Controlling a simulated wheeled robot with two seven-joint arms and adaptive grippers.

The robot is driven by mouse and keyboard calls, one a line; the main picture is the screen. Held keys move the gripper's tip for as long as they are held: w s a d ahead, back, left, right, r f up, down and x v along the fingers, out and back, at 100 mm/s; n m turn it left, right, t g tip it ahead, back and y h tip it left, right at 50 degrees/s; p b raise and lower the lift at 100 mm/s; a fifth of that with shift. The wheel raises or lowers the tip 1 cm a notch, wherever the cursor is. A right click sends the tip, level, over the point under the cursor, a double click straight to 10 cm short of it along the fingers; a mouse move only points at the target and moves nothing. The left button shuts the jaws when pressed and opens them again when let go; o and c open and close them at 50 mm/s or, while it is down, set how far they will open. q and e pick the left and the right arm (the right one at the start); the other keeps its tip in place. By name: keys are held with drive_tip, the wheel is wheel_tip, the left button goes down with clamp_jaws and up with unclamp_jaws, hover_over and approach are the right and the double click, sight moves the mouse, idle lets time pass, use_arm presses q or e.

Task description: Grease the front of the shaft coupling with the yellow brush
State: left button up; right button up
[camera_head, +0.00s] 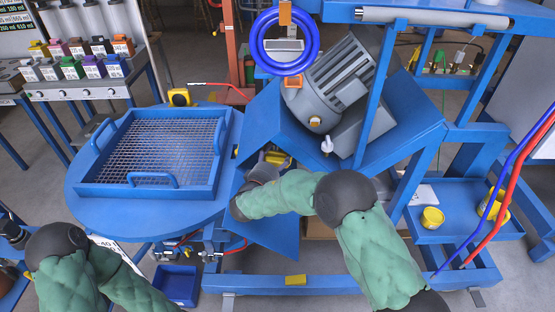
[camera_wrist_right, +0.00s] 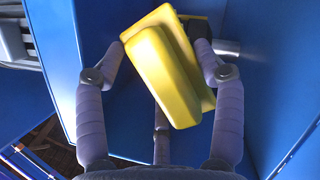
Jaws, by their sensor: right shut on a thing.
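The yellow brush (camera_wrist_right: 165,75) is a block with a wider yellow plate, held tilted between the two fingers of my right gripper (camera_wrist_right: 158,62) in the right wrist view. In the head view my right gripper (camera_head: 265,168) is inside the blue machine frame below the motor, with a bit of yellow (camera_head: 278,158) showing beside it. A short metal shaft piece (camera_wrist_right: 227,47), perhaps part of the shaft coupling, shows just behind the right fingertip. The brush hides much of this area, so I cannot tell whether it touches the coupling. My left arm shows at lower left; its gripper is out of view.
Blue panels of the machine stand close on both sides of my right gripper. The grey motor (camera_head: 338,85) sits above it. A round blue table with a mesh tray (camera_head: 222,150) is to the left. A yellow pot (camera_head: 432,218) stands on a blue shelf (camera_head: 462,232) at right.

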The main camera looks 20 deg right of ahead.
drive_tip(key=shift+w+d, duration=0.25)
drive_tip(key=shift+w, duration=0.65)
drive_tip(key=shift+w+d, duration=0.25)
drive_tip(key=shift+w, duration=0.6)
drive_tip(key=shift+w+d, duration=0.25)
drive_tip(key=shift+w, duration=0.65)
drive_tip(key=shift+w+d, duration=0.3)
drive_tip(key=shift+w, duration=0.6)
drive_tip(key=shift+d+r, duration=0.1)
drive_tip(key=shift+r, duration=0.05)
drive_tip(key=shift+w+a+f, duration=0.2)
drive_tip(key=shift+a+f, duration=0.8)
drive_tip(key=shift+f, duration=0.15)
